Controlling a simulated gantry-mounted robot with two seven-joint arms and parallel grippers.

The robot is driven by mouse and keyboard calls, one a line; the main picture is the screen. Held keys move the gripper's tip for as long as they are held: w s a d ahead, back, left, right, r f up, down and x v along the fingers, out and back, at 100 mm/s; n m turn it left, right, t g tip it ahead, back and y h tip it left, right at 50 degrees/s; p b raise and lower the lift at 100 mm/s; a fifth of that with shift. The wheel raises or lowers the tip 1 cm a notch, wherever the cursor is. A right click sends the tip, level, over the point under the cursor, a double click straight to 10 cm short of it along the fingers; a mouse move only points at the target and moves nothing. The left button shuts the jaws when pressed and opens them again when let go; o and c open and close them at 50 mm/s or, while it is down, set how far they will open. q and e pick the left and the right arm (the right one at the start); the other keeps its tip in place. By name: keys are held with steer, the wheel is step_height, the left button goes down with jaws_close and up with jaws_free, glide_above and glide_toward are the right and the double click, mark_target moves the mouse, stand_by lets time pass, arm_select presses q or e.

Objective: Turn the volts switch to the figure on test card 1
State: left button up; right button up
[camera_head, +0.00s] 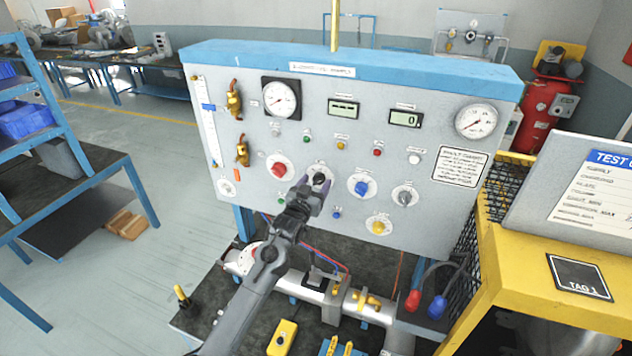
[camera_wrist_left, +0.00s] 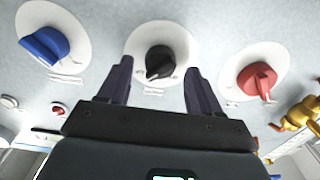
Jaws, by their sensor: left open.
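The panel (camera_head: 420,230) carries several round switches with labels too small to read, so I cannot tell which is marked volts. A black knob (camera_head: 320,178) on a white dial is in the middle; it also shows in the left wrist view (camera_wrist_left: 160,60), its pointer toward the lower left there. My left gripper (camera_head: 310,186) is open in front of the black knob, its fingers (camera_wrist_left: 158,74) on either side of it in the wrist view; contact cannot be told. The test card (camera_head: 600,190) stands at the right, cut by the frame edge, its figures unreadable. My right gripper is out of view.
A red knob (camera_head: 279,169) and a blue knob (camera_head: 362,188) flank the black one. Grey (camera_head: 405,196) and yellow (camera_head: 378,227) knobs are to the right. Pipework (camera_head: 310,290) lies below the panel. A yellow stand (camera_head: 530,265) is at the right.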

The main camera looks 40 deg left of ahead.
arm_select(q)
steer(key=shift+w+a, duration=0.1)
steer(key=shift+w, duration=0.4)
steer(key=c, duration=1)
steer(key=shift+c, duration=0.2)
steer(key=shift+n, duration=0.3)
steer(key=n, duration=0.4)
steer(key=shift+p, duration=0.35)
steer(key=n, duration=0.4)
steer(key=shift+a, duration=0.15)
